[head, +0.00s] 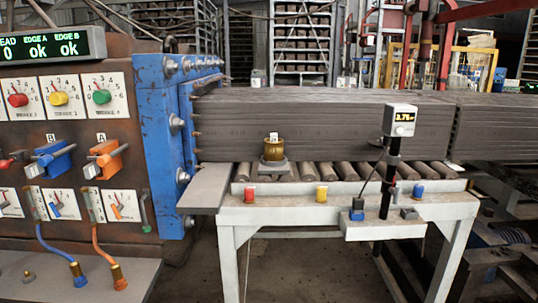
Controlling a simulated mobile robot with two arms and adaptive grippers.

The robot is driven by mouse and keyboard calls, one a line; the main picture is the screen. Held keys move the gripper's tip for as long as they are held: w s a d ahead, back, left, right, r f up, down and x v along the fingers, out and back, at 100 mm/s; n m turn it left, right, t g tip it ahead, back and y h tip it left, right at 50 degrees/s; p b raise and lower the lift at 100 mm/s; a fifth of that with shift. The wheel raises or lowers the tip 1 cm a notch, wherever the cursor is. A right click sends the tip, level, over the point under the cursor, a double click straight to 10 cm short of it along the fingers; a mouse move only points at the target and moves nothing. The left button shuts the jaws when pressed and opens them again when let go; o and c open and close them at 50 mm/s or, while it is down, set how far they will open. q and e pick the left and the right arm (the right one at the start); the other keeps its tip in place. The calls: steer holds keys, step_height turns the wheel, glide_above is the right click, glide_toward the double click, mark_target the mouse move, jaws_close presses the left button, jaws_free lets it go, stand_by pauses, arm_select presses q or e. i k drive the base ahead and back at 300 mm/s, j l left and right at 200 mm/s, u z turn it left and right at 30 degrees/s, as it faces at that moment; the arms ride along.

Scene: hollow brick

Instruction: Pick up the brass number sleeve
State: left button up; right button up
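A short brass-coloured cylinder (274,150), which looks like the brass number sleeve, stands upright in the middle of the head view. A small white piece shows at its top. It rests on a grey base (274,168) at the near edge of the roller table, in front of the grey extruded clay column (330,125). Any number on it is too small to read. Neither of my grippers shows in this view.
A blue machine frame (160,140) and a control panel with gauges and levers stand at the left. A grey plate (207,190) juts out beside the white roller table (330,213). A black post with a display (401,120) rises right of the cylinder. Red, yellow and blue buttons line the table front.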

mark_target(273, 151)
steer(key=i+l+u, duration=0.15)
steer(key=u, duration=0.25)
steer(key=i+l+u, duration=0.1)
steer(key=l+u, duration=0.35)
